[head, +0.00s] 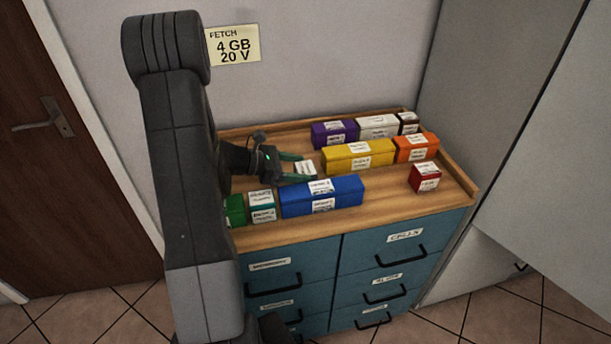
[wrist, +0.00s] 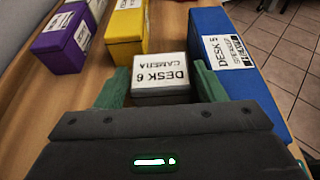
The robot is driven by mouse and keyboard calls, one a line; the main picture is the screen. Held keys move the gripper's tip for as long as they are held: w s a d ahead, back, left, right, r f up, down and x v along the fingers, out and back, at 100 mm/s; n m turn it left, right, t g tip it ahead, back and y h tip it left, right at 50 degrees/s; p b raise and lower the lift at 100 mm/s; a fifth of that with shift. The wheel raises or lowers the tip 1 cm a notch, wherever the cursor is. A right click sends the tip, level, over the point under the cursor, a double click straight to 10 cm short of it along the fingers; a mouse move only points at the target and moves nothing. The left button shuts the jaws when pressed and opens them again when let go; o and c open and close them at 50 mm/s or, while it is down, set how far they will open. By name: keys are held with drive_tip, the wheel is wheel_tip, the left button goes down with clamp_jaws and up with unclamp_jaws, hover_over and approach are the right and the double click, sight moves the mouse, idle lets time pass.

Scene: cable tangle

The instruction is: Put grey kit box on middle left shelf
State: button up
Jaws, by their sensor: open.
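A small grey box (wrist: 161,91) with a white label reading "DESK 6 CAMERA" lies on the wooden cabinet top. My gripper (wrist: 160,78) is open, with its green fingers on either side of the box. Whether the fingers touch it I cannot tell. In the head view my gripper (head: 309,168) is low over the top, and the grey box (head: 305,167) shows mostly as a white label between the fingers. No shelf that I can make out is in view.
A blue box (head: 335,191) lies close beside my gripper. A yellow box (head: 350,160), purple box (head: 334,133), orange box (head: 413,148), red box (head: 424,178) and green box (head: 235,209) stand around. A raised wooden rim (head: 460,180) edges the top.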

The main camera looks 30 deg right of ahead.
drive_tip(key=shift+c, duration=0.2)
drive_tip(key=c, duration=0.7)
